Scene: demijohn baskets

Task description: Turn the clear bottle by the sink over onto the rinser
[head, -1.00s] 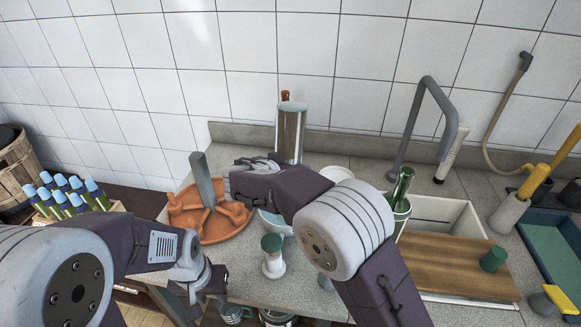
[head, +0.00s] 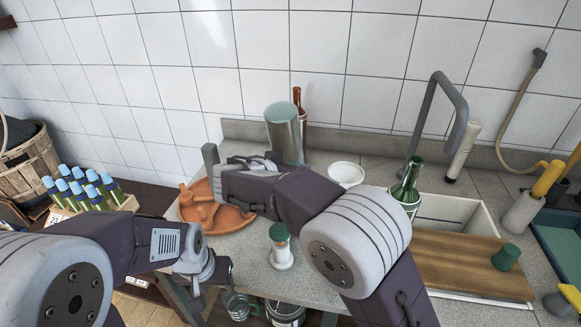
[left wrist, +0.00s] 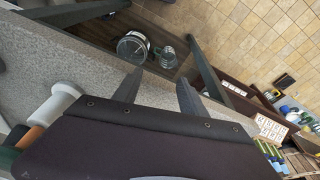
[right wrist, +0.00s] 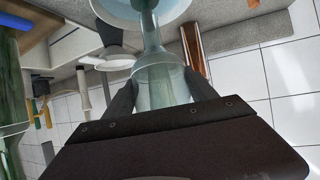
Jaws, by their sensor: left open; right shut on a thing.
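The neck of the clear bottle (right wrist: 150,30) points down toward a pale round dish (right wrist: 172,10), possibly the rinser. I cannot tell whether they touch. In the head view my right arm hides the neck and what is under it. My left gripper (left wrist: 155,90) is open and empty, near the counter's front edge.
A terracotta dish (head: 225,218) lies left. A green-topped white object (head: 281,250) stands in front.

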